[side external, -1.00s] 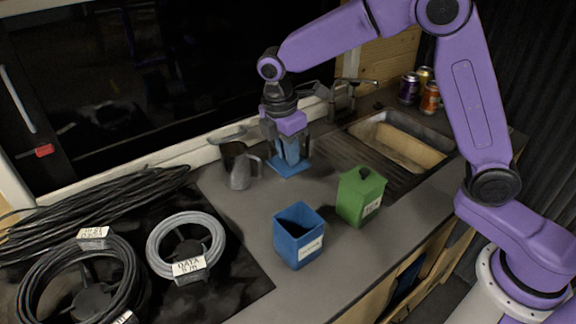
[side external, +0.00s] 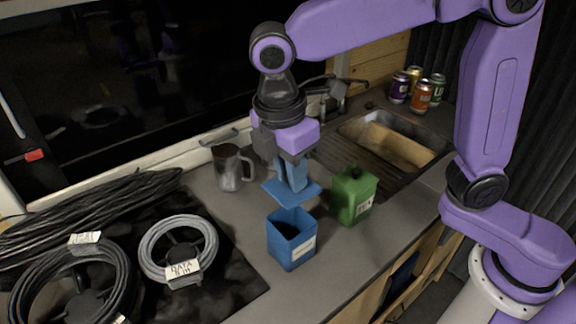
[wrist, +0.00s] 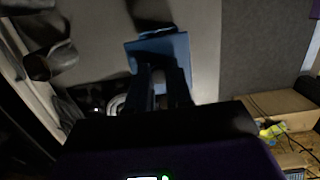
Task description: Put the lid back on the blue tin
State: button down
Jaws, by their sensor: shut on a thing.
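The blue tin (side external: 291,250) stands upright and open on the grey counter in the side external view; its dark inside shows, and it has a white label on its front. My gripper (side external: 292,178) points down and is shut on the blue lid (side external: 279,192), holding it flat, raised off the counter. The lid appears just above and behind the tin's rim in this view; the exact gap cannot be told. In the wrist view the lid (wrist: 178,48) shows beyond the fingers (wrist: 160,92). I cannot make out the tin there.
A green lidded tin (side external: 352,196) stands close to the right of the blue tin. A metal mug (side external: 229,170) is behind left. Cable coils (side external: 178,250) lie left. The sink (side external: 399,138) and several cans (side external: 421,95) are at the back right.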

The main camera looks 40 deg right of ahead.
aim_at(291, 200)
jog(key=shift+f, duration=3.2)
jog(key=shift+f, duration=0.5)
dwell(0.5)
jog(key=shift+c, duration=2.4)
grip_release()
jog(key=shift+r, duration=3.55)
